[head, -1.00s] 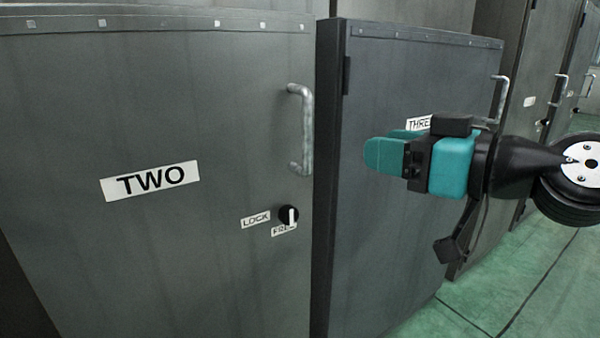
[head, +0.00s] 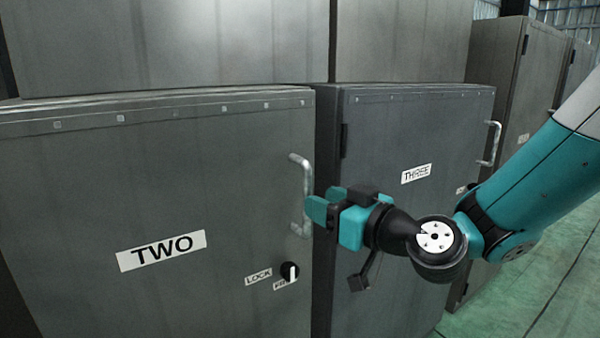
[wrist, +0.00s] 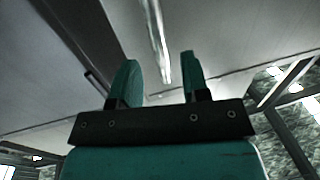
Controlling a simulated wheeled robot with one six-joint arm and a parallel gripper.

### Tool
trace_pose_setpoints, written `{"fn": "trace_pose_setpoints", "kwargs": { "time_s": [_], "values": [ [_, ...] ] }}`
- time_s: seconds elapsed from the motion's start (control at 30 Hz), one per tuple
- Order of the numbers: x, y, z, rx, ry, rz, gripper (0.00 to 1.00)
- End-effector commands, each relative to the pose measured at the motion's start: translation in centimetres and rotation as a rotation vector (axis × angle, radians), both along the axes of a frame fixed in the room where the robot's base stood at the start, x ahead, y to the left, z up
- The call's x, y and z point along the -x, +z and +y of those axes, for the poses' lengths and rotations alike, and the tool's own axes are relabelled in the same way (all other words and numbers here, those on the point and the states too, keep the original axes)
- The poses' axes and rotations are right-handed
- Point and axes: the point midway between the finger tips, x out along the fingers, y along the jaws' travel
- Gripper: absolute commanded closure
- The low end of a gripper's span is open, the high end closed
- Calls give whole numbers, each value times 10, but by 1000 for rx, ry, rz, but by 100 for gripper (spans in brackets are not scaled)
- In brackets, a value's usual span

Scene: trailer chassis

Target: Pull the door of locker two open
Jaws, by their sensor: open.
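The grey door of locker two (head: 150,190) fills the left of the head view, with a white label TWO (head: 161,250). It looks shut. Its metal bar handle (head: 302,180) stands upright near the right edge. Below the handle is a black knob with a white pointer (head: 290,271), beside the labels LOCK and FREE; the pointer stands about upright. My teal gripper (head: 312,208) is open and empty, its fingertips close to the handle's lower half. In the wrist view the handle (wrist: 157,45) appears ahead between the two fingers (wrist: 160,75). I cannot tell whether they touch it.
Locker three (head: 410,210), with its own label and handle (head: 490,143), stands right of locker two, behind my gripper. Further lockers (head: 515,120) line the right. Green floor (head: 545,270) is open at the lower right.

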Motion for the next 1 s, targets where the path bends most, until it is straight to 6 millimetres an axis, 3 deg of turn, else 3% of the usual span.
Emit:
{"fn": "trace_pose_setpoints", "kwargs": {
  "time_s": [0.1,0.3,0.73,0.9,1.0],
  "values": [
    [-17,5,20,0,4,0,58],
    [-37,3,39,0,2,0,58],
    [-44,0,45,-1,0,1,58],
    [-44,0,45,-1,0,1,97],
    [-44,0,45,-1,0,1,100]
  ]
}}
